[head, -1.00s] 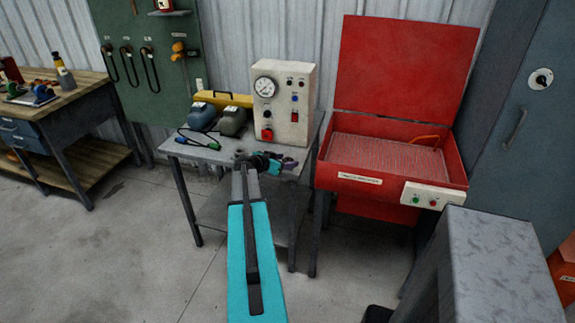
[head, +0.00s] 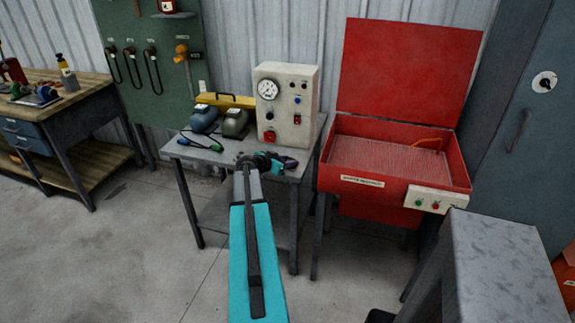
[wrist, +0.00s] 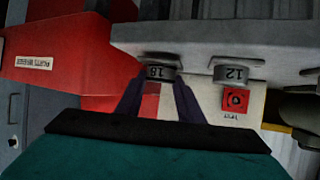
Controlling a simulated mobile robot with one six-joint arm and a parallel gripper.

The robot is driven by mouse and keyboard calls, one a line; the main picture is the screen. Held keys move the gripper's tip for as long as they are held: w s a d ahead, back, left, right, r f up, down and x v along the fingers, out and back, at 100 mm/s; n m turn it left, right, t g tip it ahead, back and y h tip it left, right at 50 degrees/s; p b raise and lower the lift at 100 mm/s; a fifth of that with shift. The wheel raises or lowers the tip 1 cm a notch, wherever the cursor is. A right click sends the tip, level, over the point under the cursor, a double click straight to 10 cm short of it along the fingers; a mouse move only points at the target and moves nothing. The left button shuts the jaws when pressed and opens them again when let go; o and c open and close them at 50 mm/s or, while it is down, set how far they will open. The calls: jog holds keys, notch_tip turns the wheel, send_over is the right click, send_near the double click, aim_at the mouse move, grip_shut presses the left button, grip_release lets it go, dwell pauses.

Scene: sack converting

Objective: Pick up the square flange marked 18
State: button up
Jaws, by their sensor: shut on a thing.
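The flange marked 18 (wrist: 161,73) is a grey piece with a dark number label, seen upside down in the wrist view. My gripper (wrist: 158,88) has its two dark fingers on either side of it, shut on it. It is close to the grey table (wrist: 205,32); I cannot tell whether it still touches the top. A second grey piece marked 12 (wrist: 238,74) is beside it, apart from the fingers. In the head view my gripper (head: 283,163) is over the front right of the table, and the flange is too small to make out.
A cream control box (head: 286,105) with a gauge stands behind my gripper. A machine with a yellow top (head: 226,100) and a green-ended cable (head: 214,146) are to the left. A red open-lidded cabinet (head: 392,160) is close on the right.

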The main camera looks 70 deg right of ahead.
notch_tip(320, 180, up, 2)
jog(key=shift+r+b, duration=0.1)
jog(key=shift+b, duration=0.45)
jog(key=shift+s+a+r, duration=0.1)
jog(key=shift+a+r, duration=0.15)
jog(key=shift+a, duration=0.05)
jog(key=s+a+b, duration=0.1)
jog(key=a, duration=0.5)
jog(key=s+a+r+b, duration=0.1)
jog(key=s+a, duration=0.1)
jog(key=a, duration=0.4)
jog(key=shift+s+a+r, duration=0.25)
jog(key=shift+a+r, duration=0.05)
jog(key=shift+a, duration=0.1)
jog(key=shift+a+p, duration=0.1)
jog(key=shift+p, duration=0.25)
jog(key=p, duration=0.2)
jog(key=a+p, duration=0.1)
jog(key=p, duration=0.1)
jog(key=shift+s+a, duration=0.25)
jog(key=shift+a, duration=0.05)
